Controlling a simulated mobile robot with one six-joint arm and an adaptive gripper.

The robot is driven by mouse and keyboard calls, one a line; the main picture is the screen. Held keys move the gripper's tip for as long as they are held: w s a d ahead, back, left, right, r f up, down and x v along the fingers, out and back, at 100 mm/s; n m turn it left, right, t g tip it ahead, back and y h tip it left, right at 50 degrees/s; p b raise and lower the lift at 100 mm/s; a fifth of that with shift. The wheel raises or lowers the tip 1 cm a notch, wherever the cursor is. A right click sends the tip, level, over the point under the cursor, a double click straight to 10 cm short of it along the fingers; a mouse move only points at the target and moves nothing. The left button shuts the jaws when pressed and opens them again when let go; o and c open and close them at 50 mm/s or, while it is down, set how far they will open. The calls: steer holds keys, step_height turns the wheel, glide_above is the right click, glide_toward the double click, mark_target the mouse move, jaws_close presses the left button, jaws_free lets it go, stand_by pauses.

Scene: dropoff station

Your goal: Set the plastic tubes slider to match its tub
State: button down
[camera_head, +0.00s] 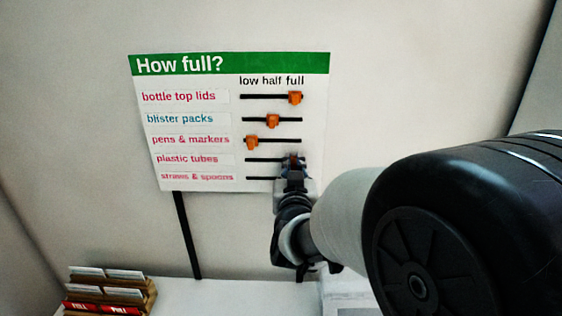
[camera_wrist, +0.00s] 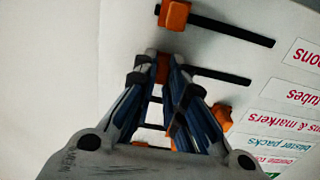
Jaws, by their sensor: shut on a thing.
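The plastic tubes slider is an orange knob on a black slot, on the fourth row of the "How full?" board (camera_head: 190,128). My gripper (camera_head: 293,168) covers most of it in the head view, near the slot's right end under "full". In the wrist view my gripper (camera_wrist: 163,72) is shut on the plastic tubes slider (camera_wrist: 162,68), whose orange shows between the fingertips. The plastic tubes label (camera_head: 187,159) is to the left of its slot. No tub is in view.
Bottle top lids slider (camera_head: 295,97) is at full, blister packs slider (camera_head: 272,120) at half, pens and markers slider (camera_head: 252,143) at low. The straws and spoons slider (camera_wrist: 174,14) is at its slot's far end from the label. A card rack (camera_head: 108,290) stands at lower left.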

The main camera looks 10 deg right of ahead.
mark_target(273, 158)
steer(key=a, duration=0.3)
steer(key=w+a, duration=0.1)
steer(key=a, duration=0.1)
steer(key=shift+d, duration=0.1)
steer(key=c, duration=1.6)
jaws_free()
steer(key=shift+c, duration=0.2)
steer(key=shift+s, duration=0.1)
steer(key=s+a, duration=0.2)
steer(key=s, duration=0.9)
steer(key=shift+s+a, duration=0.15)
steer(key=shift+s, duration=0.2)
